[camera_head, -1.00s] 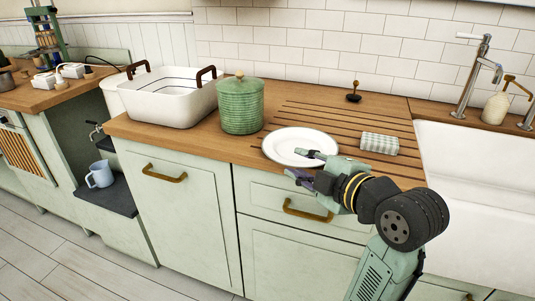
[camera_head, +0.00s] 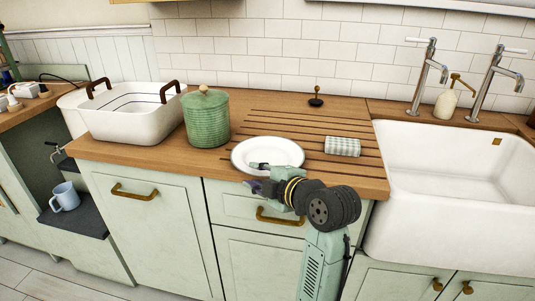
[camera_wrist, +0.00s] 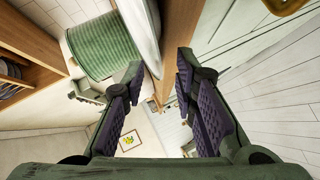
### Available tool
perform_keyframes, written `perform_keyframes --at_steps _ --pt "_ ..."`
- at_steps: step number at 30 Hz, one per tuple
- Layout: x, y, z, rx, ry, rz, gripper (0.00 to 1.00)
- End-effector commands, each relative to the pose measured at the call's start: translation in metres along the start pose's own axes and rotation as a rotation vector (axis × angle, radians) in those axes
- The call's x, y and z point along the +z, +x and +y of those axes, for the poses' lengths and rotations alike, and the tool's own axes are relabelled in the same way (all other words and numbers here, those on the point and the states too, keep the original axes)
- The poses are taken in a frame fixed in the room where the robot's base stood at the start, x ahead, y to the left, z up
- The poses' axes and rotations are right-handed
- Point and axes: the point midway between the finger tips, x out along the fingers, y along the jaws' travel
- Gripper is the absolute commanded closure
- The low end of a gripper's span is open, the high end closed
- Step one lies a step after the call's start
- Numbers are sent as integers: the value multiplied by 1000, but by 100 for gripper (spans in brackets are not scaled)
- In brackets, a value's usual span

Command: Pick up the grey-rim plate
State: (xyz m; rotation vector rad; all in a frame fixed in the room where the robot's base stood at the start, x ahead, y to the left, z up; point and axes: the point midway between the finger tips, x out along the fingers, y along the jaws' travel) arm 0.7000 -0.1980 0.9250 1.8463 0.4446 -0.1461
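The plate (camera_head: 268,150) is white with a thin darker rim and lies flat on the wooden counter, left of a rolled checked cloth. My gripper (camera_head: 255,177) is at the plate's front edge, and one finger overlaps the plate in the head view. In the wrist view the fingers of my gripper (camera_wrist: 160,65) are spread apart with nothing clamped between them. The plate (camera_wrist: 142,28) shows there nearly edge-on, ahead of the left finger. I cannot tell whether a finger touches it.
A green lidded canister (camera_head: 206,118) stands left of the plate, with a white basin (camera_head: 135,122) beyond it. The checked cloth (camera_head: 342,147) and a small dark-based brass object (camera_head: 316,97) are to the right and behind. A white sink (camera_head: 455,235) is further right.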

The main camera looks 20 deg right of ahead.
Motion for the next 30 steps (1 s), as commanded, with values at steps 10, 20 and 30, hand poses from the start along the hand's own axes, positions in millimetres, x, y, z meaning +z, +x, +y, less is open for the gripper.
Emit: perform_keyframes --at_steps 10,20,30 --pt "0 8 -1 0 -1 0 75" --pt "0 8 -1 0 -1 0 97" --pt "0 8 -1 0 -1 0 100"
